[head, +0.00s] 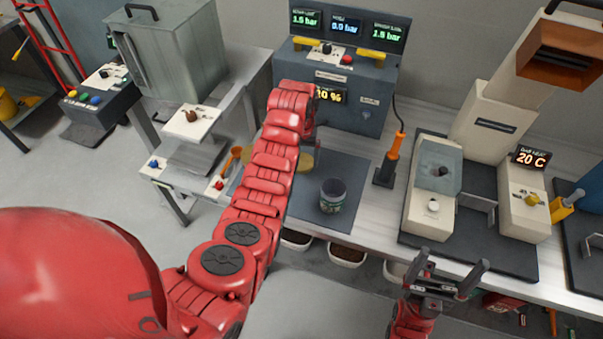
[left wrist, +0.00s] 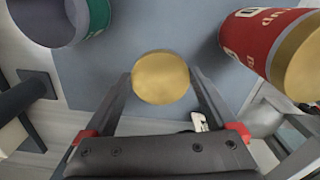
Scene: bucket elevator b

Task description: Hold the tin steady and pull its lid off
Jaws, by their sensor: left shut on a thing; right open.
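A green-and-white tin (head: 332,196) stands upright on the dark mat, its open top showing a dark inside. It also shows in the left wrist view (left wrist: 98,18). My left gripper (left wrist: 161,78) is shut on a round gold lid (left wrist: 160,79), apart from the green tin. Anything beneath the lid is hidden. In the head view, my red arm hides these fingers; a gold edge (head: 306,162) shows beside it. A red tin with a gold end (left wrist: 262,42) is on the other side of the left gripper. My right gripper (head: 450,272) is open and empty in front of the bench.
The dark mat (head: 345,222) has free room around the green tin. Behind it stands a grey console with pressure displays (head: 345,75). An orange-handled tool in a stand (head: 386,165) is right of the mat. A beige machine (head: 432,195) stands further right. White bins (head: 347,254) sit below the bench edge.

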